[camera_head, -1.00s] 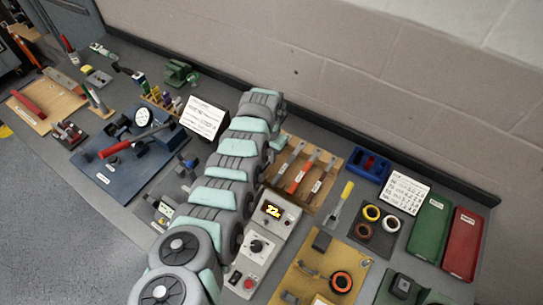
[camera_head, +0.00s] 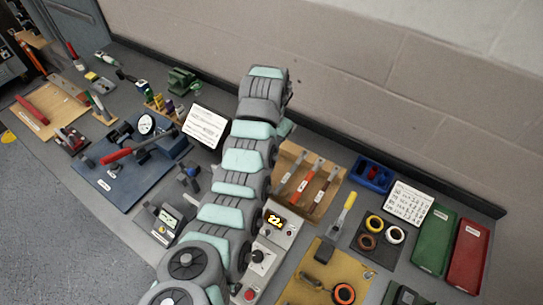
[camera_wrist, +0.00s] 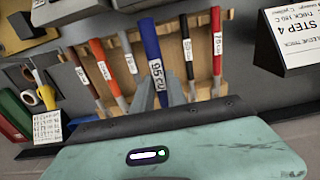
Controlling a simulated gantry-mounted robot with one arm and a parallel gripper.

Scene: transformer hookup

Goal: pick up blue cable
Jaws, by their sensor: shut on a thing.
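The blue cable (camera_wrist: 150,42), with a white "95 cu" label, stands at the middle of the wrist view. My gripper (camera_wrist: 159,88) is shut on it, with a grey finger at each side near the label. The cable looks larger and nearer than the cables behind it; whether it still touches the rack is hard to tell. The wooden rack (camera_wrist: 206,68) behind it holds several red, orange and grey cables. In the head view the rack (camera_head: 327,205) is right of my arm, and my arm hides the gripper and the blue cable.
A white step card (camera_wrist: 293,40) is at the right of the wrist view. In the head view, a blue bin (camera_head: 372,175), a label card (camera_head: 408,203), a green tray (camera_head: 436,240) and a red tray (camera_head: 470,252) stand right of the rack. A wall runs behind the bench.

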